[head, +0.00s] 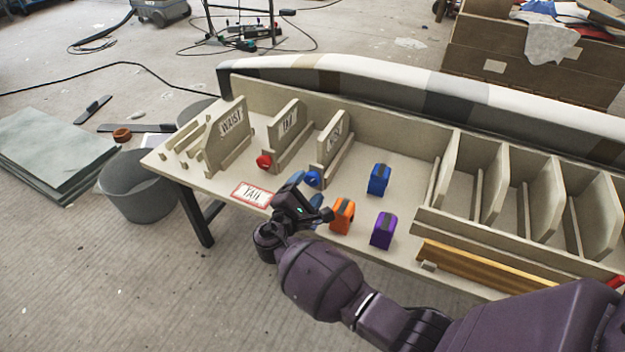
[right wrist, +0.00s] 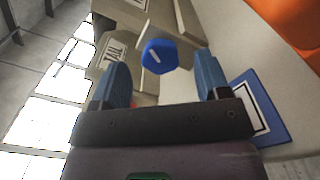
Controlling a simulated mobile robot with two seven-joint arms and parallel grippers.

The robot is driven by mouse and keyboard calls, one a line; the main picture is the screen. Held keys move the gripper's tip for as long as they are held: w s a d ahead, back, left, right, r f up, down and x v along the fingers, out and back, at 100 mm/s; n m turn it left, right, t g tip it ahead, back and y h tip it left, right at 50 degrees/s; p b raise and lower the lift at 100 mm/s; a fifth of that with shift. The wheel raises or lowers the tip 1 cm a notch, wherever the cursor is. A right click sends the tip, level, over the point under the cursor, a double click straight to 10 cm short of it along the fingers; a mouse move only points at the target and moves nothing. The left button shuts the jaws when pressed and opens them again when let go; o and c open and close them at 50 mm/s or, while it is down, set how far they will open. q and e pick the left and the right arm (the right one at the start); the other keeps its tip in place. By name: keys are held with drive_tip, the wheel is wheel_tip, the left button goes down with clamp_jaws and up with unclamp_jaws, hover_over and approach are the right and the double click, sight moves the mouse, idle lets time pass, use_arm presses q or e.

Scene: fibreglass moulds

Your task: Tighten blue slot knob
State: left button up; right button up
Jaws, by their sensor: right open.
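The blue slot knob (head: 313,179) sits at the near end of the third labelled slot on the table. In the right wrist view the blue knob (right wrist: 160,57) shows as a faceted head with a pale mark, between the fingers in the picture and beyond their tips. My right gripper (head: 308,190) is just in front of the knob, with dark body and blue fingers. Its fingers (right wrist: 160,78) are apart and nothing is between them. Contact with the knob does not show. My left gripper is not in view.
A red knob (head: 264,162) is on the neighbouring slot. Orange (head: 342,215), purple (head: 383,230) and blue (head: 379,179) blocks stand right of my gripper. A red-bordered card (head: 252,194) lies left; a blue-bordered card (right wrist: 262,108) lies beside the right finger.

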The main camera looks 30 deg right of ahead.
drive_tip(key=p+v, duration=0.1)
drive_tip(key=v, duration=0.6)
drive_tip(key=shift+s, duration=0.15)
drive_tip(key=shift+a, duration=0.15)
